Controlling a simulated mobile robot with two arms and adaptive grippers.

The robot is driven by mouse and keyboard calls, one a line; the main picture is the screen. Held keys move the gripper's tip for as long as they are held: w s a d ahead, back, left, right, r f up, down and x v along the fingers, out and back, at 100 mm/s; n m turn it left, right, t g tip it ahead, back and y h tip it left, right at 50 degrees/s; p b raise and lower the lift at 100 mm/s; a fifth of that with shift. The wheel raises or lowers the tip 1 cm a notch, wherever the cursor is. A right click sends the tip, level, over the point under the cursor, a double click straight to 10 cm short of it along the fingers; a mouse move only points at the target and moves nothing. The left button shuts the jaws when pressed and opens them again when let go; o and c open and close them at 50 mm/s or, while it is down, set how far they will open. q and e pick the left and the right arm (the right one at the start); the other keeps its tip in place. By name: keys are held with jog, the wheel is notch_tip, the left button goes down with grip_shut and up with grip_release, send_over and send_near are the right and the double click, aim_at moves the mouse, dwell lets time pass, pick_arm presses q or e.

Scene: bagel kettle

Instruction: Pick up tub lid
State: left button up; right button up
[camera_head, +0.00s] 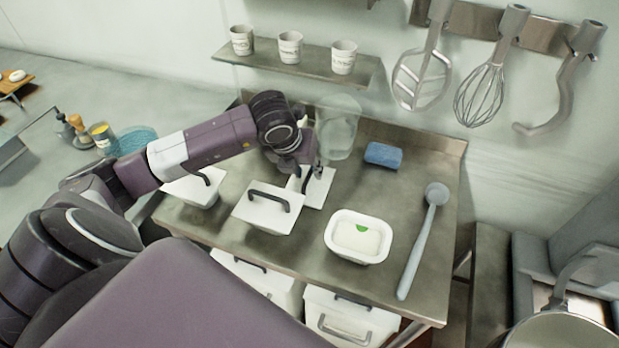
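A flat white lid (318,191) is on or just above the steel table, behind the middle lidded tub. My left gripper (312,178) reaches down over this lid from the back left, with its fingers at the lid's handle area. The fingers are small and partly hidden, so I cannot tell whether they are closed on the handle. An open white tub (338,240) stands to the right, with pale contents and a green mark inside. Two white tubs with dark-handled lids, the middle one (262,212) and the left one (190,189), stand left of it. My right gripper is out of view.
A blue block (383,155) and a clear container (338,128) stand at the back of the table. A long grey ladle (423,240) lies at the right. A shelf (300,66) with three cups and hanging mixer tools (482,92) are on the wall.

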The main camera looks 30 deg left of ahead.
pick_arm(q)
jog(key=shift+w+f, duration=0.25)
jog(key=shift+f, duration=0.45)
jog(key=shift+c, duration=0.7)
grip_shut()
jog(key=shift+r, duration=0.15)
